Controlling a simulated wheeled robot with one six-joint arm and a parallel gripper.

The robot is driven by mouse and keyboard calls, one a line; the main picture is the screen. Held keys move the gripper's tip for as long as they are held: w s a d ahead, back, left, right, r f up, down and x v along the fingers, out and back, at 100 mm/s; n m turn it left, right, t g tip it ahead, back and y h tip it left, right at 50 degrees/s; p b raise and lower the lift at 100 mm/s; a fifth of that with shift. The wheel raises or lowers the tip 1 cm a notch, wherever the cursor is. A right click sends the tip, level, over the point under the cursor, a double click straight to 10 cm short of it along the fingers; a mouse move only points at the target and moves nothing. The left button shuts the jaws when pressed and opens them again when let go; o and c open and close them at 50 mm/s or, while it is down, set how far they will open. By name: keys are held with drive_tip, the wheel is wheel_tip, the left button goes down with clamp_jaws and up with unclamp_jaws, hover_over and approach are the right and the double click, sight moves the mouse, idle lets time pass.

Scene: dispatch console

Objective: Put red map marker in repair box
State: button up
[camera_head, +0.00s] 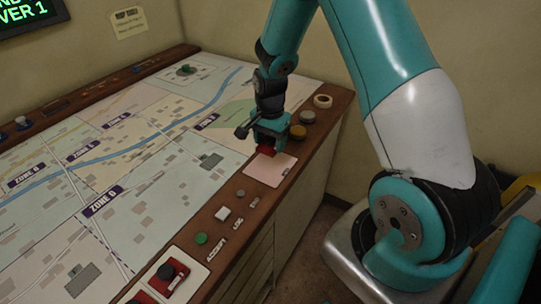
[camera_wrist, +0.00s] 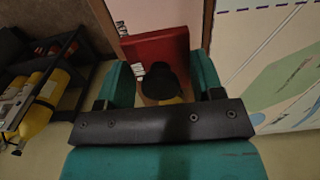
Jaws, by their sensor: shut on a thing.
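The red map marker (camera_head: 266,150) is a red block low over the console's right edge; in the wrist view it shows as a red block (camera_wrist: 155,47) with a black knob. My gripper (camera_head: 267,141) is shut on it, with the teal fingers on either side of the knob in the wrist view (camera_wrist: 161,80). A pale pink card (camera_head: 270,171) lies just below the marker in the head view. I cannot tell whether the marker touches it.
A white card (camera_head: 188,264) at the near edge holds a red block with a black knob (camera_head: 166,271). A green button (camera_head: 201,239) and white button (camera_head: 222,214) line the wooden rim.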

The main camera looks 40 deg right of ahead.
sight(271, 166)
drive_tip(key=shift+f+p, duration=0.4)
drive_tip(key=shift+f, duration=3.05)
drive_tip(key=shift+f, duration=0.1)
drive_tip(key=shift+f, duration=0.15)
drive_tip(key=o, duration=0.9)
drive_tip(key=shift+o, duration=0.2)
